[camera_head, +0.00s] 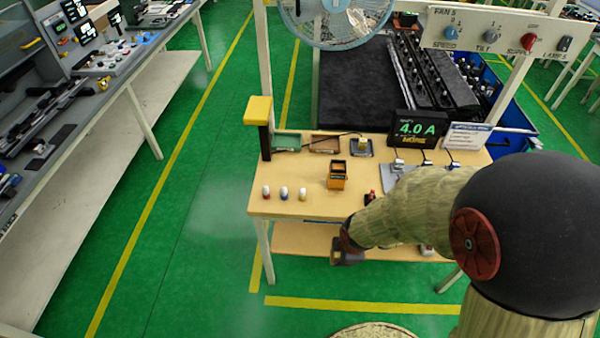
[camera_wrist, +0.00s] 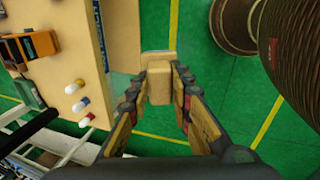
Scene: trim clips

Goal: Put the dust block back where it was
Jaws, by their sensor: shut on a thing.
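My gripper (camera_wrist: 163,82) is shut on a small tan block (camera_wrist: 160,88), which I take to be the dust block. The block sits between the fingertips in the wrist view, over green floor beside the table. In the head view my gripper (camera_head: 347,254) hangs at the front edge of the wooden table (camera_head: 300,190), and the block cannot be made out there. A grey tray (camera_head: 370,153) at the back of the table holds a small yellowish piece (camera_head: 363,144). A green tray (camera_head: 287,141) and a brown tray (camera_head: 325,144) lie left of it.
An orange box (camera_head: 338,176) stands mid-table. Pegs with red (camera_head: 266,192), blue (camera_head: 284,192) and yellow (camera_head: 302,193) bases stand front left. A 4.0 A display (camera_head: 420,128) stands at the back right.

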